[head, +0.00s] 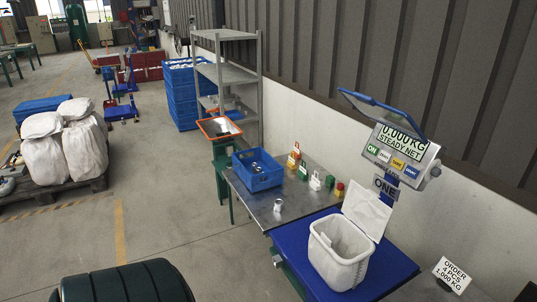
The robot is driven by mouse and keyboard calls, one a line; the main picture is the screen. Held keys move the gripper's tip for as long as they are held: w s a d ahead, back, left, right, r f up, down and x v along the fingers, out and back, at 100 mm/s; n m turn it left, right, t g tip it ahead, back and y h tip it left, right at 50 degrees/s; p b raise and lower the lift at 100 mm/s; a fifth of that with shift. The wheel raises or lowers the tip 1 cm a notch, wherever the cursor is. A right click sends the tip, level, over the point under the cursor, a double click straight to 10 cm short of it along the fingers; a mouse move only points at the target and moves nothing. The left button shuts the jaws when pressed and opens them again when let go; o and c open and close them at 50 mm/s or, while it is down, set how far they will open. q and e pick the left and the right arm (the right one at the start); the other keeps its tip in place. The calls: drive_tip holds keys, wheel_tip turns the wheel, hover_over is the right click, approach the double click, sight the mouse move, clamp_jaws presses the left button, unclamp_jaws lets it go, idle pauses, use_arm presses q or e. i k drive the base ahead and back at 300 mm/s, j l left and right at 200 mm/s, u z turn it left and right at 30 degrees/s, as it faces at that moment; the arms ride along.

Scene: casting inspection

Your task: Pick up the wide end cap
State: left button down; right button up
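A small silver metal part (278,205) stands on the grey table (255,200), in front of the blue bin. A blue bin (264,181) on the same table holds some small light metal parts (256,167). The pieces are too small to tell which one is the wide end cap. Neither of my grippers is in the head view.
A white lidded container (350,272) stands open on the blue scale platform (395,268); the scale display (397,145) reads 0.000 kg. Small coloured items (315,181) line the table's wall side. An orange-rimmed tray (219,128) stands beyond. An order sign (452,275) reads 4 pcs.

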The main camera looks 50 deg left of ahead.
sight(279, 207)
drive_tip(key=u, duration=1.65)
drive_tip(key=i+j+z, duration=0.1)
drive_tip(key=z, duration=0.3)
drive_tip(key=i+j+z, duration=0.15)
drive_tip(key=z, duration=0.25)
drive_tip(key=i+j+z, duration=0.15)
drive_tip(key=j, duration=0.2)
drive_tip(key=i+j+z, duration=0.15)
drive_tip(key=j, duration=0.2)
drive_tip(key=i+j+z, duration=0.15)
drive_tip(key=j, duration=0.25)
drive_tip(key=i+j, duration=0.1)
drive_tip(key=j, duration=0.2)
drive_tip(key=i+j, duration=0.15)
drive_tip(key=j, duration=0.2)
drive_tip(key=i+j, duration=0.1)
drive_tip(key=j, duration=0.2)
drive_tip(key=i+j, duration=0.15)
drive_tip(key=j, duration=0.15)
